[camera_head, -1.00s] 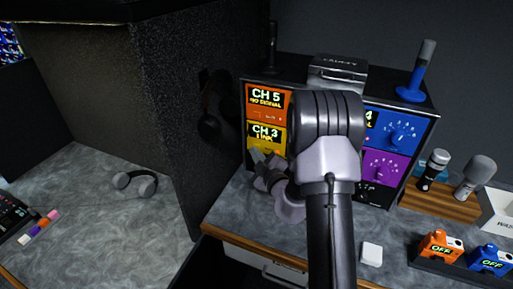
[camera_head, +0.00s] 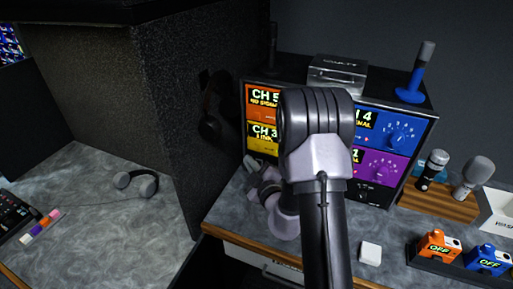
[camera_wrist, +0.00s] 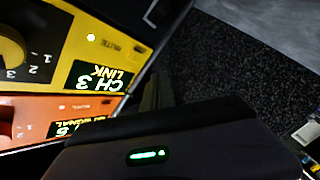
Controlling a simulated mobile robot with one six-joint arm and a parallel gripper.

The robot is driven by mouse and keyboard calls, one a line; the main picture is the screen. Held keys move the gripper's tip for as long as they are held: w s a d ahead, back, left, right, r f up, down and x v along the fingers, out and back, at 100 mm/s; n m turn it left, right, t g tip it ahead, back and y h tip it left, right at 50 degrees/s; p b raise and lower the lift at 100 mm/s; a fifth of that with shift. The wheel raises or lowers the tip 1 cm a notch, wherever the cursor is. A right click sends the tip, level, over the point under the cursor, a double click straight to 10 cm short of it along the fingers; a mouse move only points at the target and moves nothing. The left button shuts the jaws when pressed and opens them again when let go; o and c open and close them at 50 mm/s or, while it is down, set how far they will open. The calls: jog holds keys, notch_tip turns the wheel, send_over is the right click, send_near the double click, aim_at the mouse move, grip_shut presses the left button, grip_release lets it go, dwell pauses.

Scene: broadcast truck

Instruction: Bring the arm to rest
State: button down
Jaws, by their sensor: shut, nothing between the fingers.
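My arm reaches up from the bottom of the head view and bends down in front of the channel rack. My gripper (camera_head: 251,164) is at the rack's lower left, close to the counter. My arm hides part of it and part of the rack. In the wrist view, the shut, empty fingers (camera_wrist: 158,91) point toward the gap between the rack and the dark speckled partition. The yellow CH 3 panel (camera_head: 262,139), reading LINK, is just beside the fingers; it also fills the wrist view's upper left (camera_wrist: 85,50). I cannot tell whether anything touches.
The partition (camera_head: 175,120) stands close left of the gripper, with headphones (camera_head: 212,110) on it. Microphones stand in a wooden holder (camera_head: 432,202) at right. Orange (camera_head: 438,245) and blue (camera_head: 488,259) OFF boxes and a small white block (camera_head: 370,253) sit in front.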

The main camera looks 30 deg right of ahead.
jog(key=shift+s+a, duration=0.7)
jog(key=shift+a, duration=0.2)
